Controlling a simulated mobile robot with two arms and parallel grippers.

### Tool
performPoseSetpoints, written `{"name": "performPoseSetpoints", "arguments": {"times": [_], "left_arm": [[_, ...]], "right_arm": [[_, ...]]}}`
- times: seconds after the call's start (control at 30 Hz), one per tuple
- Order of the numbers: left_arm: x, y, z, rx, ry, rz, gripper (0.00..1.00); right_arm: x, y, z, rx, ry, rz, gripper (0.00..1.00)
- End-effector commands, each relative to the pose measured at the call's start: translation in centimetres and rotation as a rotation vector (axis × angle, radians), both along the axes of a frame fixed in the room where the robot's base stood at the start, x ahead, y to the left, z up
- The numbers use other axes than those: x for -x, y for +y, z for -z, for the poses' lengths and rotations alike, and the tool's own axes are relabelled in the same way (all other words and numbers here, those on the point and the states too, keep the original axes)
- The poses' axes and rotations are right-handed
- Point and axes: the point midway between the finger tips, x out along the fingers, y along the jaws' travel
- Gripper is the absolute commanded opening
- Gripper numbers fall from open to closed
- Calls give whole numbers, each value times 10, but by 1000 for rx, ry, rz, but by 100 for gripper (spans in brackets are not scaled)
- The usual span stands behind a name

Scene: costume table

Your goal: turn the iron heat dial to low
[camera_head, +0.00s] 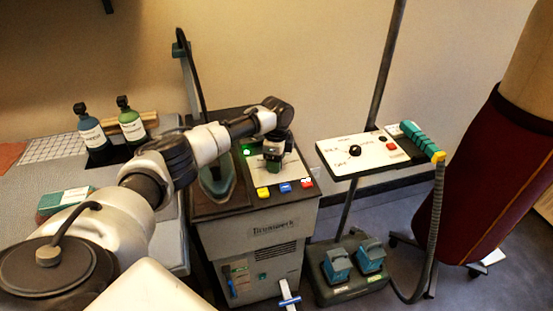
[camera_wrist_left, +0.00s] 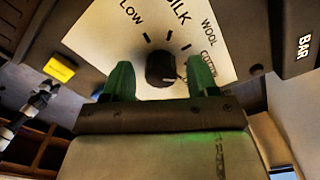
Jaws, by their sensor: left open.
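The iron heat dial (camera_wrist_left: 160,68) is a round black knob on a pale panel (camera_wrist_left: 100,48) in the left wrist view. The marks LOW, SILK and WOOL, and a partly visible one past WOOL, curve around its far side. I cannot tell which mark it points to. My left gripper (camera_wrist_left: 160,80) is open, with one green finger on each side of the knob; contact is unclear. In the head view, my left gripper (camera_head: 272,157) is over the top of the ironing station (camera_head: 262,226) and hides the dial. My right gripper is not in view.
Yellow (camera_head: 263,191), blue (camera_head: 286,187) and red (camera_head: 306,183) buttons line the station's front edge. An iron (camera_head: 216,182) stands left of the gripper. A separate control panel (camera_head: 365,153) with a teal-handled tool (camera_head: 420,139) is at right. Two bottles (camera_head: 131,122) stand at the back left.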

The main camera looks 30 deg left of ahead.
Motion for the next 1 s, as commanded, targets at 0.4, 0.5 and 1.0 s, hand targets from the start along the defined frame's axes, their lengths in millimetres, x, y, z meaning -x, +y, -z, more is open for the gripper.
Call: {"name": "performPoseSetpoints", "arguments": {"times": [0.4,0.5,1.0], "left_arm": [[0,0,1,0,0,0,36],[0,0,1,0,0,0,21],[1,-1,-1,1,3,-95,10]], "right_arm": [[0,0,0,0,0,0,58],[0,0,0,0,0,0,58],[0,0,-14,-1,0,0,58]]}}
